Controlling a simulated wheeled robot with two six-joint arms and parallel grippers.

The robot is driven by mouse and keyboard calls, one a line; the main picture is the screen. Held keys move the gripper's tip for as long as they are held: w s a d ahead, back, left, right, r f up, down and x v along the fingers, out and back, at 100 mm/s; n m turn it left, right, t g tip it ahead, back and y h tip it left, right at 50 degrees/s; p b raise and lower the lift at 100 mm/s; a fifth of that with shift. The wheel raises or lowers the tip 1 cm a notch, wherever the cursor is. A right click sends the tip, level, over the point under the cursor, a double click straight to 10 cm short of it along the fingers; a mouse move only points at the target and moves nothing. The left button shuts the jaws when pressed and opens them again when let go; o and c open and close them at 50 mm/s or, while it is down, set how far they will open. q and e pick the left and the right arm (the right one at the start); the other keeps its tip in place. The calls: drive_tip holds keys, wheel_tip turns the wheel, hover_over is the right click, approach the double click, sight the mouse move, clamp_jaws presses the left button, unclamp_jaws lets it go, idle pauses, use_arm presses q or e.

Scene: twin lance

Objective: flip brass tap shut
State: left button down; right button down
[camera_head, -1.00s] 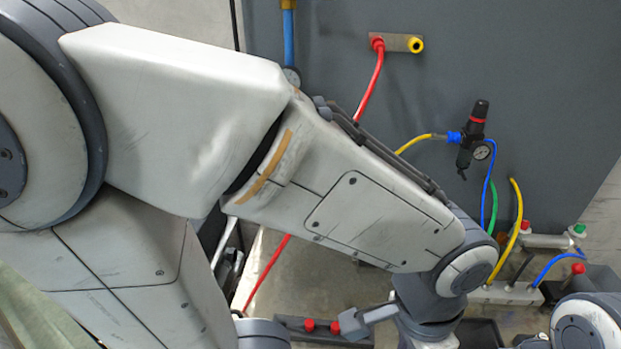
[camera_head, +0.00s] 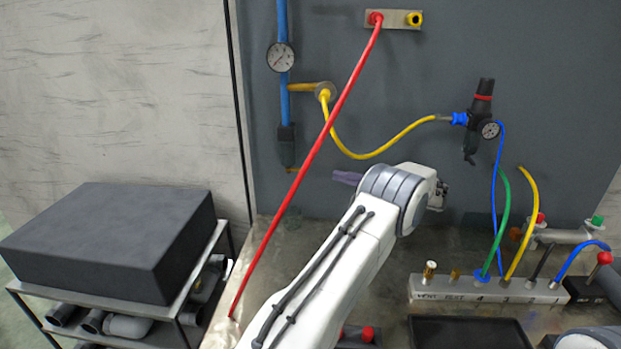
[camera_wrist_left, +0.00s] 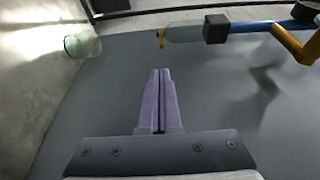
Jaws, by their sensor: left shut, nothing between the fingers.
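A small brass tap (camera_head: 290,169) sits at the bottom of a clear bowl below a dark block on the blue pipe, in the head view. It also shows as a small yellow-brass piece in the left wrist view (camera_wrist_left: 161,38), at the bowl's left end. My left gripper (camera_head: 336,177) is to the right of the tap in the head view, its lavender fingers pointing left towards the panel. In the left wrist view its fingers (camera_wrist_left: 160,70) are pressed together, empty, with the tap beyond their tips and apart from them in the picture. My right gripper is not in view.
A brass branch (camera_head: 308,88) leaves the blue pipe (camera_head: 283,95) below a gauge (camera_head: 281,57). A red hose (camera_head: 311,150) hangs diagonally before the panel. A yellow hose (camera_head: 370,155) reaches the regulator (camera_head: 479,120). A manifold block (camera_head: 480,289) stands at the right.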

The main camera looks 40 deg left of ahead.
sight(295, 170)
use_arm(q)
drive_tip(key=shift+a, duration=0.15)
drive_tip(key=shift+a, duration=0.1)
drive_tip(key=p+x, duration=0.3)
drive_tip(key=x, duration=0.6)
drive_tip(key=shift+a, duration=0.4)
drive_tip(key=shift+s, duration=0.1)
